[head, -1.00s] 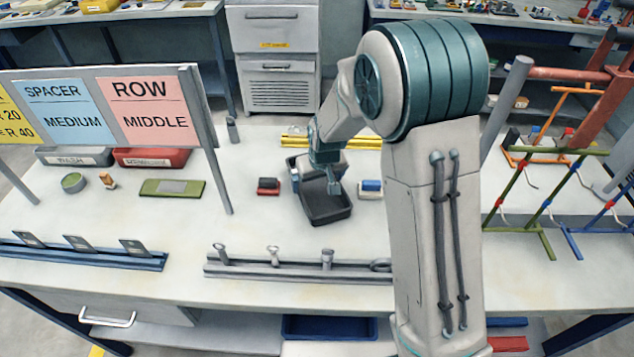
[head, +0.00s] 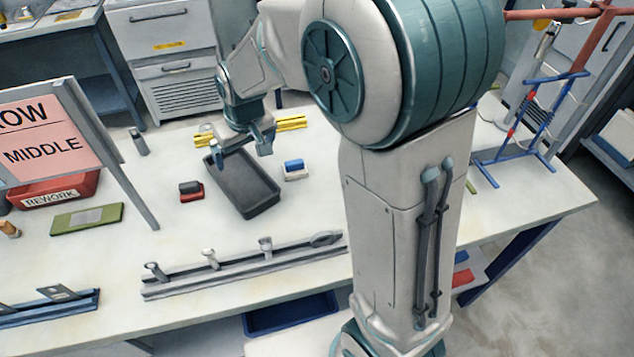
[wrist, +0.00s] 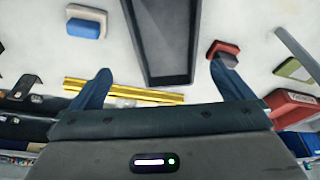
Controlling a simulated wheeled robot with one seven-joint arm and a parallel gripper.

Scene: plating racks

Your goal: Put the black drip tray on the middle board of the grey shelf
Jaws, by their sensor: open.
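The black drip tray (head: 247,188) lies flat on the white workbench, its long side running away from me. It also shows in the wrist view (wrist: 166,45), at top centre. My gripper (head: 242,152) is open and empty over the tray's far end. In the wrist view its two fingers (wrist: 160,85) are spread wide on either side of the tray's line, apart from it. The height of the fingers above the bench is hard to tell. I cannot make out a grey shelf with a middle board in these views.
A red-and-black block (head: 191,191) and a blue-and-white block (head: 295,169) flank the tray closely. Yellow bars (head: 290,123) lie behind it. A grey rail with pegs (head: 240,264) runs along the front. A sign (head: 45,135) stands left; a blue rack (head: 520,125) stands right.

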